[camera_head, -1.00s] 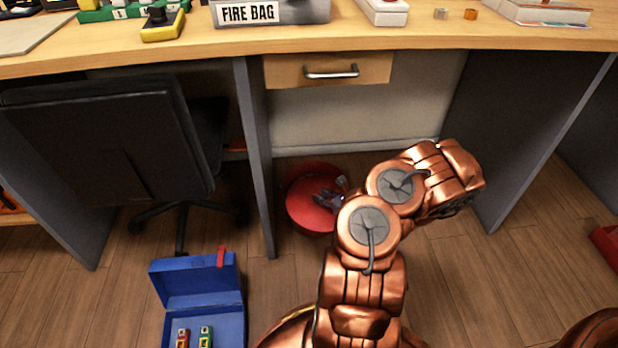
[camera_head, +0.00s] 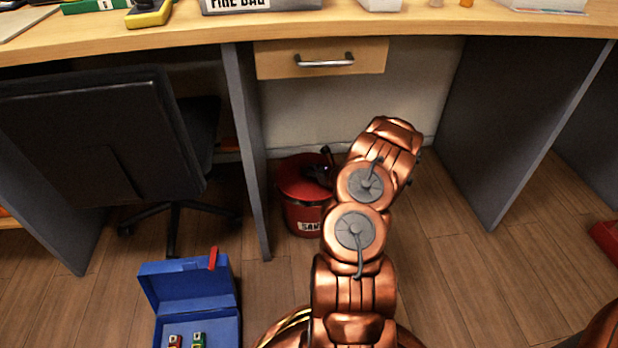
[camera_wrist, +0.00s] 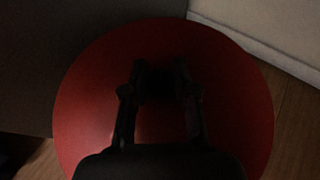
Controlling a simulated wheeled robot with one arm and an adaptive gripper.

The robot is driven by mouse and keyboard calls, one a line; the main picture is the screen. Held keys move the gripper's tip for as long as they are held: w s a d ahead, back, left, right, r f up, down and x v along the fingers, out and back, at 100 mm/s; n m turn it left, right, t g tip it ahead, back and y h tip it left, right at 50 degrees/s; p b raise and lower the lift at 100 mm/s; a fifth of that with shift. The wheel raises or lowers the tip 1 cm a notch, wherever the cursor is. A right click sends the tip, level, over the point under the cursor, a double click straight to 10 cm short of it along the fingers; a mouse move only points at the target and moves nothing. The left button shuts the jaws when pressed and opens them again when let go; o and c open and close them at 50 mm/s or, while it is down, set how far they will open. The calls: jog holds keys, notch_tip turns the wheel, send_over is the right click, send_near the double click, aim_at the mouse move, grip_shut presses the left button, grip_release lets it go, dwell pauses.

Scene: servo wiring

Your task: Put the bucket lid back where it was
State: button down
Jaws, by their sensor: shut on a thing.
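The red bucket (camera_head: 302,218) stands on the floor under the desk, with a partly hidden white label on its front. Its round red lid (camera_head: 293,181) is over the bucket's mouth and looks about level. I cannot tell whether it rests fully on the rim. My gripper (camera_head: 324,168) is above the lid, partly hidden by my arm. In the wrist view, the lid (camera_wrist: 88,100) fills most of the picture. My gripper (camera_wrist: 160,82) is shut on the lid at a dark part near its middle, probably its handle. The bucket is hidden there beneath the lid.
A grey desk panel (camera_head: 247,150) stands close left of the bucket, and a drawer (camera_head: 320,60) is above. A black chair (camera_head: 95,140) is at the left. An open blue box (camera_head: 188,285) lies on the floor in front.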

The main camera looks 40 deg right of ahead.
jog(key=shift+w+d+f, duration=0.2)
jog(key=shift+w+f, duration=0.05)
jog(key=shift+w, duration=0.05)
jog(key=shift+f+b, duration=0.95)
jog(key=shift+f, duration=0.45)
jog(key=shift+f, duration=0.2)
jog(key=c, duration=0.9)
grip_release()
jog(key=shift+r, duration=0.15)
jog(key=shift+s+r, duration=0.2)
jog(key=shift+s, duration=0.1)
jog(key=p+v, duration=0.3)
jog(key=v, duration=0.8)
jog(key=shift+p, duration=0.35)
jog(key=shift+s, duration=0.2)
